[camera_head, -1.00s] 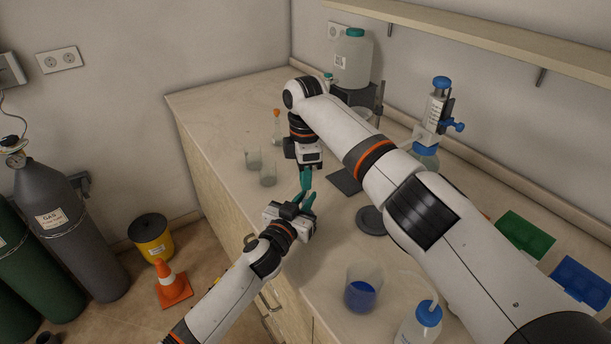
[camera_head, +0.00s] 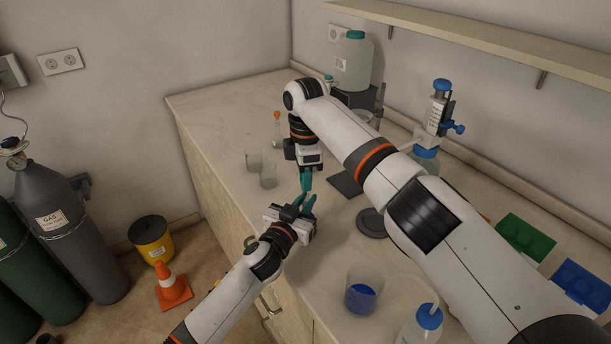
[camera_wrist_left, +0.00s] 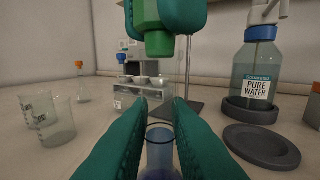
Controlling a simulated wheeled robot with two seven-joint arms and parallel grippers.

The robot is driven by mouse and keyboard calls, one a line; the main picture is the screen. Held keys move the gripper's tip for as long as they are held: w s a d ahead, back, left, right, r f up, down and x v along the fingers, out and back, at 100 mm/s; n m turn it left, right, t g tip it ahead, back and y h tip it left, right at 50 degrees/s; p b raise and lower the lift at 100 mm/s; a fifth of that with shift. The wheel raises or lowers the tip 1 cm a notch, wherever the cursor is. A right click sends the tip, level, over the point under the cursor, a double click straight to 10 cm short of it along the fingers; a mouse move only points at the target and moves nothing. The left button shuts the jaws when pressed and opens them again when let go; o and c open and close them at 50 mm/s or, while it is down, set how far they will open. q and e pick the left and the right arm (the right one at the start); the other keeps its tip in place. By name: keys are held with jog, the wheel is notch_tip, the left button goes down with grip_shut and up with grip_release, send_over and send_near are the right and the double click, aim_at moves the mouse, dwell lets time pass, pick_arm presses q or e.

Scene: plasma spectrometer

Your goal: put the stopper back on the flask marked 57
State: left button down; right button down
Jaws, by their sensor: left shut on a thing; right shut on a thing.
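My left gripper (camera_wrist_left: 160,142) is shut on the neck of a glass flask (camera_wrist_left: 160,160), whose open rim shows between the teal fingers. Blue-violet liquid shows lower in it; its marking is not visible. My right gripper (camera_wrist_left: 165,15) is shut on a green stopper (camera_wrist_left: 158,44), held above the flask mouth and apart from it, roughly in line. In the head view, my left gripper (camera_head: 306,204) and right gripper (camera_head: 306,180) meet over the bench's front edge; the flask and stopper are too hidden there to make out.
Two beakers (camera_head: 254,160) and an orange-stoppered flask (camera_head: 277,130) stand on the bench to the left. A round dark base (camera_head: 372,222), a beaker of blue liquid (camera_head: 363,292) and a wash bottle (camera_head: 424,325) are to the right. A PURE WATER bottle (camera_wrist_left: 257,72) stands behind.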

jog(key=shift+f, duration=0.5)
pick_arm(q)
jog(key=shift+s+d+r, duration=0.15)
jog(key=shift+r, duration=0.05)
pick_arm(e)
jog(key=shift+s+d+f, duration=0.1)
jog(key=shift+s+f, duration=0.05)
jog(key=shift+f, duration=0.2)
dwell(0.4)
jog(key=shift+r, duration=0.4)
pick_arm(q)
jog(key=shift+f, duration=0.2)
pick_arm(e)
jog(key=shift+r, duration=0.65)
jog(key=shift+f, duration=0.65)
dwell(0.6)
